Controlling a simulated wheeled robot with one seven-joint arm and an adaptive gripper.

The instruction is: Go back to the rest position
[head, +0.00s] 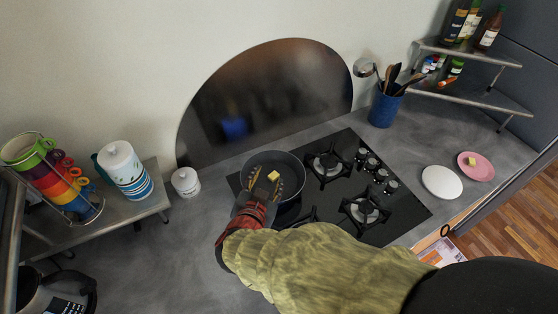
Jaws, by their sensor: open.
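My gripper (266,183) is open over the dark frying pan (292,168) on the left part of the black gas hob. A small yellow block (273,176) shows in or above the pan, close to the fingertips. I cannot tell whether the fingers touch it or the pan. My arm, in a yellow-green sleeve, reaches in from the lower right and hides the front left of the hob and part of the counter.
A white plate (441,181) and a pink plate (485,167) with a yellow piece (472,161) sit right of the hob (340,203). A blue utensil pot (383,108) stands behind.

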